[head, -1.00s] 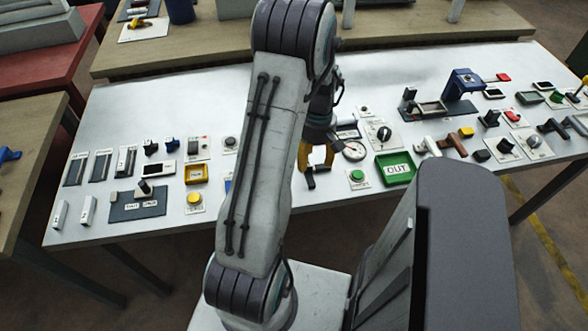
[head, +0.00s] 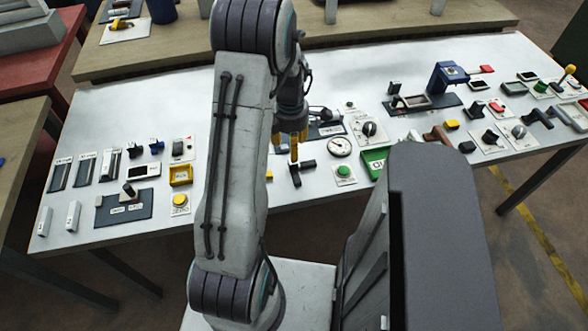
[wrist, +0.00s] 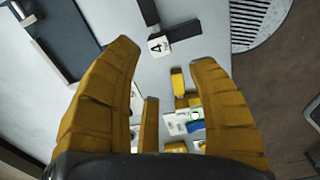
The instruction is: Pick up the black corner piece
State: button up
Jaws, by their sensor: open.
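The black corner piece (head: 307,164) lies on the white table, just below and right of my gripper in the head view. It has two dark arms. In the wrist view a dark piece (wrist: 149,12) with two arms meeting by a small white tag marked "A" (wrist: 158,46) lies beyond my fingertips; it appears to be the same piece. My gripper (head: 287,145) has yellow fingers pointing down, and they also frame the wrist view (wrist: 165,52). They are spread, with nothing held between them. I cannot tell how far above the table they are.
A green button (head: 344,171) and a round gauge (head: 340,147) stand right of the piece, with a green tray (head: 373,162) further right. The wrist view shows a dark panel (wrist: 62,38) at upper left.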

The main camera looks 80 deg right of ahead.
aim_at(295, 172)
jog(key=shift+n, duration=0.3)
jog(key=shift+f, duration=0.55)
jog(key=shift+s+f+p, duration=0.1)
jog(key=shift+f+p, duration=0.65)
jog(key=shift+f, duration=2.4)
jog(key=shift+o, duration=0.2)
grip_shut()
